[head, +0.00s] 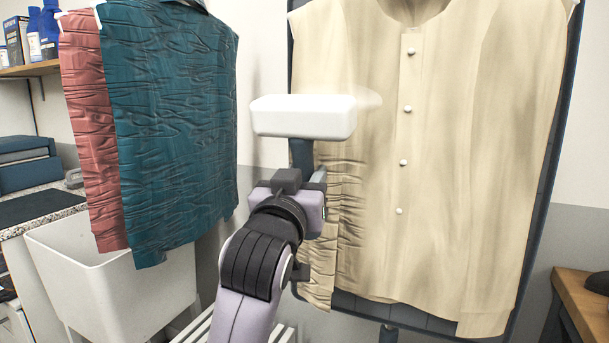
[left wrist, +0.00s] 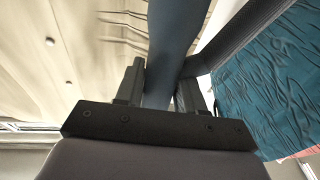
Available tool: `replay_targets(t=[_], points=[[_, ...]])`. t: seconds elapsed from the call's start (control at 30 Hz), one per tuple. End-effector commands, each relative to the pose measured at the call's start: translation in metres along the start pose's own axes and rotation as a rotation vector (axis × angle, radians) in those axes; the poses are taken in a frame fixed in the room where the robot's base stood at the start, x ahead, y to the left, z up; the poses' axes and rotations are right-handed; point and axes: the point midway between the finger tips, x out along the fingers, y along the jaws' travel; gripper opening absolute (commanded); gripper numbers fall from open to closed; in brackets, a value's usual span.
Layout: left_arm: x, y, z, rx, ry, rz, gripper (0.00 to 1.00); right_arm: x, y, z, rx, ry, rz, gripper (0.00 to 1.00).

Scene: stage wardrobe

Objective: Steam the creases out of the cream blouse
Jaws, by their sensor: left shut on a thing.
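The cream blouse (head: 460,150) hangs upright against a dark board, with a row of white buttons down its front. Its lower left part still shows dense horizontal creases; the upper left and the right side look mostly smooth. My left gripper (head: 300,176) is shut on the handle of the steamer (head: 303,117), whose wide white head is in front of the blouse's left side. Faint white vapour shows at the head's right end. In the left wrist view the blue-grey handle (left wrist: 174,50) runs between the fingers. Whether the head touches the cloth cannot be told. My right gripper is out of view.
Creased teal (head: 175,130) and red (head: 92,130) garments hang at the left, close to my left arm. A white bin (head: 120,295) stands below them. A wooden table (head: 585,300) is at the lower right. A shelf with bottles (head: 35,68) is at the upper left.

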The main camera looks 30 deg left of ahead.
Motion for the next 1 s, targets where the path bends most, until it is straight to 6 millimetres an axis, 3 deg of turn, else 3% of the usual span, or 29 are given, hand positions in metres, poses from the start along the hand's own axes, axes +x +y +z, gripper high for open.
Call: replay_targets(t=[1.0], points=[[-0.009,-0.002,0.045,-0.001,0.005,0.000,0.00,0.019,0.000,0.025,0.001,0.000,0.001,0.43]])
